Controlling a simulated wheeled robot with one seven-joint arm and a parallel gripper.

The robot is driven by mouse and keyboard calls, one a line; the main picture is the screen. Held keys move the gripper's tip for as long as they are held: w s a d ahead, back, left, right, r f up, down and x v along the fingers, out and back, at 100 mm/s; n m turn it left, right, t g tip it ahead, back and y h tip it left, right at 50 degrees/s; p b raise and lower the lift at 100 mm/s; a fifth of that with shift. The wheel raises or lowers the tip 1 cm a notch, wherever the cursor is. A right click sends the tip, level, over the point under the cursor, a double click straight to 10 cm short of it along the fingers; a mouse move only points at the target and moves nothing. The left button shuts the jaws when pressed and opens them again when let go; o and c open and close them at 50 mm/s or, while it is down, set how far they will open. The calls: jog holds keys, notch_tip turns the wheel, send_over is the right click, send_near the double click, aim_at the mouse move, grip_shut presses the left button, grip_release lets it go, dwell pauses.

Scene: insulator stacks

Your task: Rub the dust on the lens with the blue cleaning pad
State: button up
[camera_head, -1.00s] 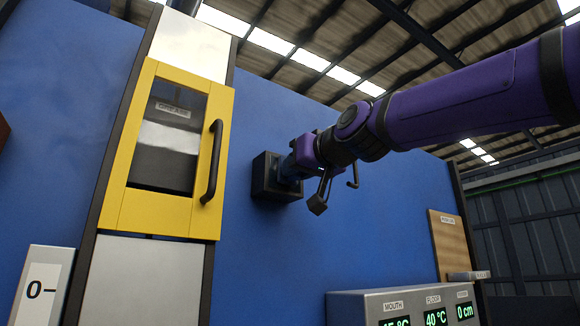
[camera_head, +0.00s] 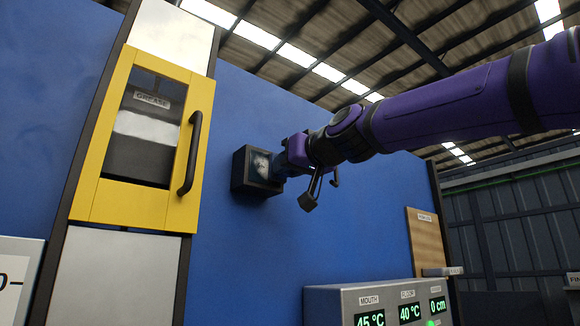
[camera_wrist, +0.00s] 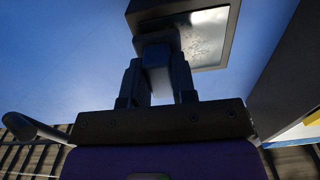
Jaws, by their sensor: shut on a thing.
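The lens (camera_head: 260,165) is a glassy face set in a dark square box (camera_head: 241,172) on the blue wall. A pale dust patch shows on it, and grey specks (camera_wrist: 200,35) show on the glass in the wrist view. My gripper (camera_head: 286,163) reaches in from the right, close to the lens. In the wrist view my gripper (camera_wrist: 158,75) is shut on the blue cleaning pad (camera_wrist: 156,55), a small dark-blue block. The pad overlaps the lower left of the box and lens there. I cannot tell whether it touches the glass.
Left of the lens stands a yellow-framed door (camera_head: 103,165) with a dark handle (camera_head: 189,153) and a GREASE label. Below right is a grey display box (camera_head: 330,300) with green readouts. A wooden board (camera_head: 424,238) is at the right. The blue wall (camera_head: 320,235) below the lens is clear.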

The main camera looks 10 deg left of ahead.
jog(key=shift+s+a, duration=1.05)
jog(key=shift+s, duration=0.15)
jog(key=shift+s+a, duration=1)
jog(key=shift+s, duration=0.2)
jog(key=shift+s+d, duration=0.1)
jog(key=shift+v, duration=2.85)
jog(key=shift+d, duration=0.1)
jog(key=v, duration=0.3)
send_near(251, 165)
jog(key=shift+x, duration=2)
